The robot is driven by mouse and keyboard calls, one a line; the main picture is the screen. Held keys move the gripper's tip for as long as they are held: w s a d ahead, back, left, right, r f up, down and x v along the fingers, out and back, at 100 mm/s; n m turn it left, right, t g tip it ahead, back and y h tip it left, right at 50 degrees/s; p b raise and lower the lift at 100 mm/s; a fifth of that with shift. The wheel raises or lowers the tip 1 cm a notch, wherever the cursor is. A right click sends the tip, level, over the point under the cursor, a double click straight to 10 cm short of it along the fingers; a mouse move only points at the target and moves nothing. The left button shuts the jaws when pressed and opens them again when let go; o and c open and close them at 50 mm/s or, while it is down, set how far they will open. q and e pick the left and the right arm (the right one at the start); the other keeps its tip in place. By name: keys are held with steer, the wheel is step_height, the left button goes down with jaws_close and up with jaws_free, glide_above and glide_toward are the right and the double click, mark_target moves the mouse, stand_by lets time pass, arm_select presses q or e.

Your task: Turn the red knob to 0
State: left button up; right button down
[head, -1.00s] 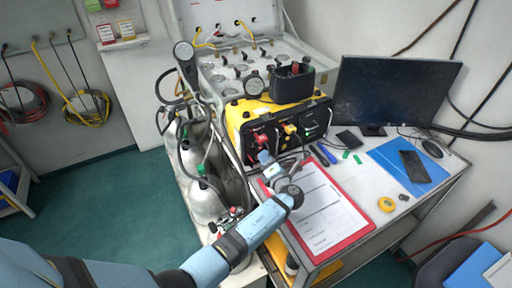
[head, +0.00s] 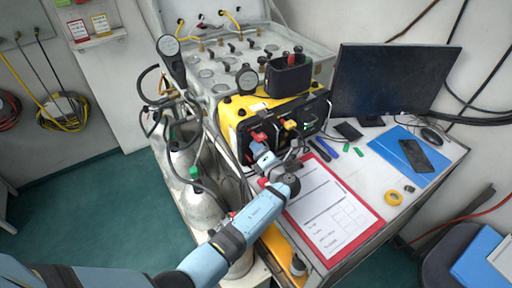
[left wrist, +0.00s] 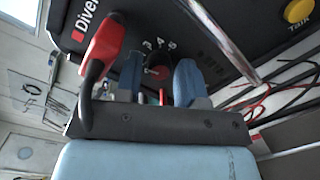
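The black panel (head: 312,112) of a yellow case (head: 232,118) faces me on the desk. In the left wrist view, a small knob with a red face (left wrist: 157,72) shows between my fingers, beside a white number scale with 3, 4 and 5. In the head view my gripper covers that knob. My left gripper (head: 264,158) is close in front of the panel; in the left wrist view its two blue fingers (left wrist: 160,82) stand apart on either side of the knob. I see no clear contact. My right gripper is not in view.
A yellow Talk button (left wrist: 299,11) and loose cables are on the other side. A red clipboard (head: 368,236) lies below my wrist. Gas cylinders (head: 200,208) stand left.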

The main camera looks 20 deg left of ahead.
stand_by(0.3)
arm_select(q)
steer(key=c, duration=0.6)
steer(key=shift+c, duration=0.2)
